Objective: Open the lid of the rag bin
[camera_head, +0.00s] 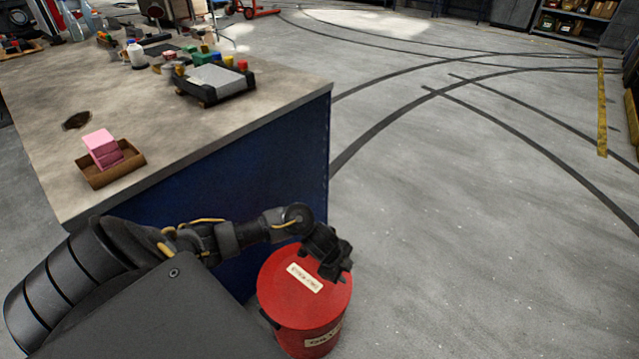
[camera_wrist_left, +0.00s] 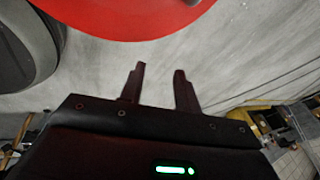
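The rag bin (camera_head: 292,334) is a red round can on the floor beside the blue workbench. Its red lid (camera_head: 285,275) carries a pale label and looks closed. My left gripper (camera_head: 333,268) is over the far right part of the lid in the head view, covering some of its rim. In the left wrist view, its two fingers (camera_wrist_left: 160,85) stand apart with nothing between them. The red bin (camera_wrist_left: 125,15) shows beyond the fingertips at the top of that view, with a gap to them. I cannot tell whether any part of the gripper touches the lid. My right gripper is not seen.
The workbench (camera_head: 240,115) fills the left, with a pink block (camera_head: 102,149) in a brown tray (camera_head: 125,172) and a black organiser (camera_head: 232,92) on top. Open grey floor (camera_head: 480,220) with dark curved lines lies to the right of the bin.

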